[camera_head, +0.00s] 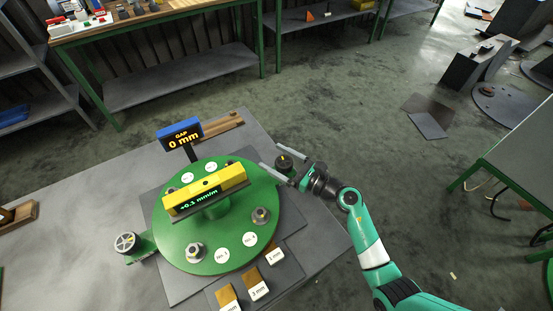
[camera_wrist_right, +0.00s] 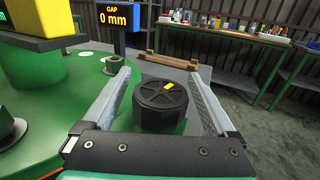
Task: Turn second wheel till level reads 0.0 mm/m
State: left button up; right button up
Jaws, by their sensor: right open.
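The yellow level (camera_head: 205,190) lies across the green round disc (camera_head: 185,254); its small green display seems to read +0.1 mm/m. A black wheel (camera_head: 284,161) with a yellow mark on top stands at the disc's right edge. It also shows in the right wrist view (camera_wrist_right: 160,103), upright between the fingers. My right gripper (camera_head: 269,155) is open, with one finger on each side of this wheel; I see a gap between wheel and fingers in the wrist view. Another, grey handwheel (camera_head: 126,242) sits on a green bracket at the disc's left. My left gripper is not in view.
A blue display (camera_head: 180,134) behind the disc reads GAP 0 mm. Bolts and numbered white labels sit on the disc. Several marked gauge blocks (camera_head: 257,285) lie at the front. A wooden rack (camera_head: 222,128) lies at the table's back.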

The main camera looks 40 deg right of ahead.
jog(key=c, duration=1.4)
jog(key=shift+f+n+y+b, duration=0.1)
jog(key=shift+n+y+b, duration=0.2)
jog(key=shift+y+b, duration=0.15)
jog(key=n+y+b, duration=0.1)
jog(key=n+g+y+b, duration=0.1)
jog(key=y+b, duration=0.1)
jog(key=n+g+y+b, duration=0.1)
jog(key=y, duration=0.1)
jog(key=shift+s+a+f+n, duration=0.15)
jog(key=shift+a+n, duration=0.15)
jog(key=shift+a, duration=0.05)
jog(key=shift+g+y, duration=0.3)
jog(key=shift+y, duration=0.05)
jog(key=shift+a+r, duration=0.1)
jog(key=shift+r, duration=0.15)
jog(key=o, duration=1.4)
jog(key=shift+s, duration=0.1)
